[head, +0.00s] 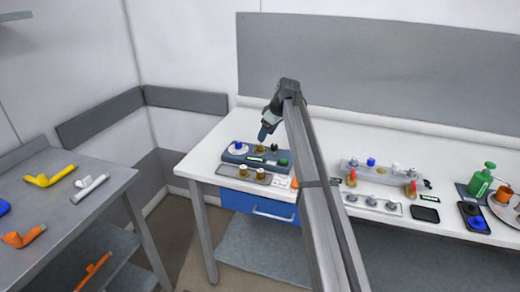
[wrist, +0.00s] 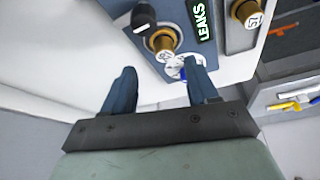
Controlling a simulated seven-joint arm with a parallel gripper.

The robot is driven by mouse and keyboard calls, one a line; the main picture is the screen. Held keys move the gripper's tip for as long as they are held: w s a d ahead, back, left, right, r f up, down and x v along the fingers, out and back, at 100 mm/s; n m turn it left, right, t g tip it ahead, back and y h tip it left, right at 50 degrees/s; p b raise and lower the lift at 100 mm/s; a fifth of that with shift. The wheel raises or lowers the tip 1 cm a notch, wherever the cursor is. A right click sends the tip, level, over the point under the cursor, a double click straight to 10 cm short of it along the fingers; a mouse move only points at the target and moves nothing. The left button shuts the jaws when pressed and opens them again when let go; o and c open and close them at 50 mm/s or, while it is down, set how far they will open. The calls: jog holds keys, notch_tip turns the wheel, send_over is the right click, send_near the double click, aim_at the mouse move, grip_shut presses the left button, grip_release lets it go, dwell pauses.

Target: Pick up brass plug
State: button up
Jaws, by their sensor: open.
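In the head view my gripper (head: 263,133) points down over the blue-grey block (head: 230,156) on the white bench. A brass plug (head: 260,150) stands on the block just below the fingertips. Two more brass pieces (head: 243,171) (head: 261,173) sit on the small tray in front. In the wrist view my gripper (wrist: 160,67) is open, with nothing between its fingers. One brass plug (wrist: 162,40) with a marked white top lies just beyond the fingertips; another (wrist: 246,12) is farther right. Whether the fingers touch the nearer plug cannot be told.
A dark knob (wrist: 143,15) and a LEAKS label (wrist: 201,20) flank the nearer plug.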

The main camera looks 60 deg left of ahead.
aim_at(260, 148)
jog(key=shift+s+x, duration=0.15)
jog(key=shift+x, duration=1.35)
jog(key=shift+s+x, duration=0.15)
jog(key=shift+x, duration=1.35)
jog(key=shift+d, duration=0.15)
jog(key=shift+c, duration=0.3)
grip_shut()
